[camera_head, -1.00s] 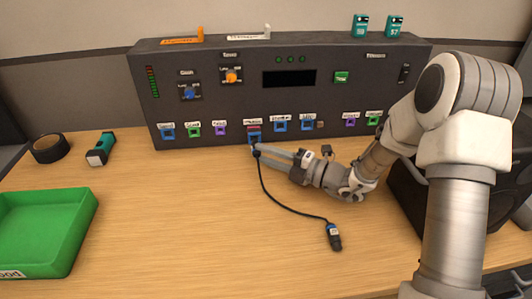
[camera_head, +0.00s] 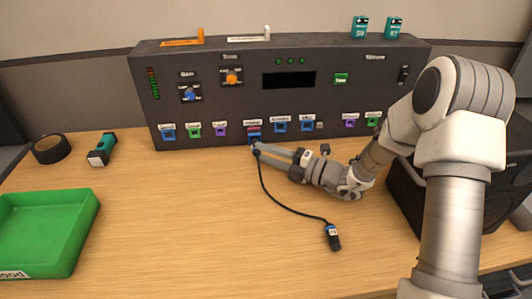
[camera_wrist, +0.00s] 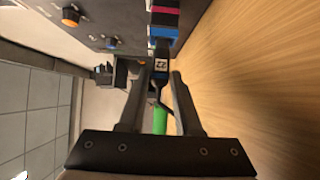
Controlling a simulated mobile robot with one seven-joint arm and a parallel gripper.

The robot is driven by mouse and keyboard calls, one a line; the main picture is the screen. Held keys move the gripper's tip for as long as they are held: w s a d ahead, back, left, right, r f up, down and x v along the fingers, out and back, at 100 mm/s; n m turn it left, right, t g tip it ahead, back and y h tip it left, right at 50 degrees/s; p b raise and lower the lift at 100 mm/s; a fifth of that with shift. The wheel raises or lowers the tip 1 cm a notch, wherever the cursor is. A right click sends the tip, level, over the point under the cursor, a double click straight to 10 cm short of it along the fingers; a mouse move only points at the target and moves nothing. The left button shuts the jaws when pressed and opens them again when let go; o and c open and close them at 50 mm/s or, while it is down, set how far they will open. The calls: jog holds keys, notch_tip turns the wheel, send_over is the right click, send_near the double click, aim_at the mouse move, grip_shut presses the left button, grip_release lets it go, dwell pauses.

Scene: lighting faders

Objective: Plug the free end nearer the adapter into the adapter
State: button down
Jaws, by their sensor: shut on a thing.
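The adapter (camera_head: 254,132), with red and blue bands, sits in a port low on the grey panel. It also shows at the top of the wrist view (camera_wrist: 164,18). My gripper (camera_head: 259,149) is shut on one cable plug (camera_wrist: 161,66), holding it at the adapter's face. In the wrist view the plug is in line with the adapter and its front meets the blue end; how deep it sits I cannot tell. The black cable (camera_head: 270,200) runs from it across the table to the other plug (camera_head: 333,238), which lies loose with a blue band.
The panel (camera_head: 335,110) has several other coloured ports, knobs and faders. A green tray (camera_head: 85,235), black tape roll (camera_head: 51,149) and teal-black object (camera_head: 102,149) are at left. A dark box (camera_head: 405,195) stands right behind my arm.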

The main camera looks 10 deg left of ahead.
jog(key=shift+w+a+p, duration=0.1)
jog(key=shift+w+p, duration=0.3)
jog(key=shift+w, duration=0.1)
dwell(1.0)
jog(key=c, duration=0.5)
grip_release()
jog(key=shift+s, duration=0.1)
